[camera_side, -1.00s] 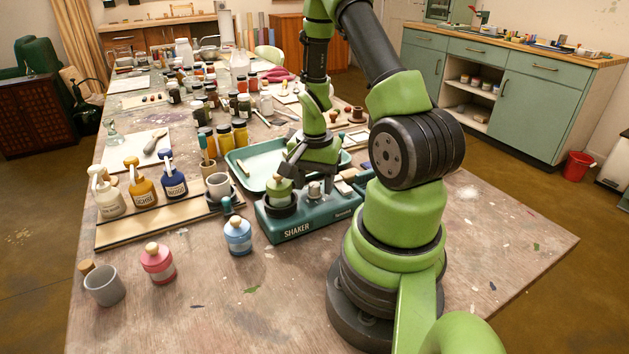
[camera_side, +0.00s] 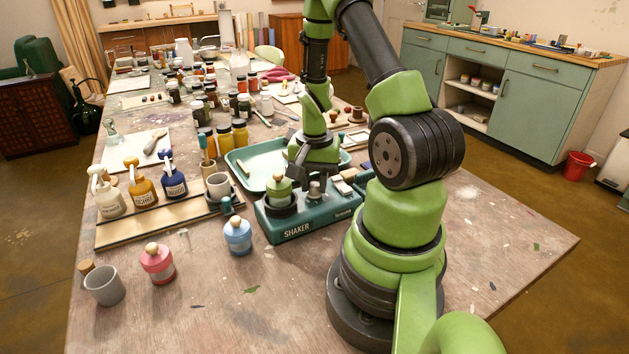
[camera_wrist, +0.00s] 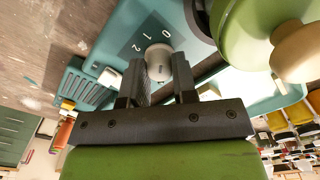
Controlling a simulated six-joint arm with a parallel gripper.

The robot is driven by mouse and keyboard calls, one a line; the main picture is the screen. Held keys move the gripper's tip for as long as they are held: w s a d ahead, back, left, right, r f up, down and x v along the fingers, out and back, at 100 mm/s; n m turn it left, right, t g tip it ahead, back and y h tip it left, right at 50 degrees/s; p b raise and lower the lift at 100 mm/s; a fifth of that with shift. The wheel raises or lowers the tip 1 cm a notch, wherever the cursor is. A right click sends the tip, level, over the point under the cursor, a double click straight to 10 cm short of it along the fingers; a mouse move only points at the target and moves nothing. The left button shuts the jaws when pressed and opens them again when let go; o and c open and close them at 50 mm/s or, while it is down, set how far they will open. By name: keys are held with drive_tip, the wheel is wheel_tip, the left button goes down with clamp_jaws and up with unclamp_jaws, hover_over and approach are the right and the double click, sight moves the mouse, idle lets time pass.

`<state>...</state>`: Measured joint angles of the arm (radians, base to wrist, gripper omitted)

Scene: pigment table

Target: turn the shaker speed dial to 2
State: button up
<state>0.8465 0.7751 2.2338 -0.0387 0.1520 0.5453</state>
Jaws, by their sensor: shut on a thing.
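The teal shaker (camera_side: 322,226) stands on the table, with a green jar (camera_side: 279,190) seated in its dark holder. Its grey speed dial (camera_side: 315,190) is on top, right of the jar. In the wrist view the dial (camera_wrist: 158,60) sits between my two dark fingers, beside printed marks 0, 1 and 2 (camera_wrist: 136,47). My gripper (camera_wrist: 160,72) points down and is shut on the dial. In the side view my gripper (camera_side: 313,180) is just above the shaker. The fingers hide part of the dial, and I cannot tell which number it points to.
A teal tray (camera_side: 240,172) lies behind the shaker. A grey cup (camera_side: 218,185) and pump bottles (camera_side: 142,190) stand to the left. A blue jar (camera_side: 238,236) and a pink jar (camera_side: 157,263) stand in front. The table's right front is clear.

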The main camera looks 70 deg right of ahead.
sight(315, 184)
drive_tip(key=n, duration=1)
drive_tip(key=shift+n, duration=2)
drive_tip(key=o, duration=0.9)
wheel_tip(315, 184, up, 10)
drive_tip(key=shift+f, duration=0.1)
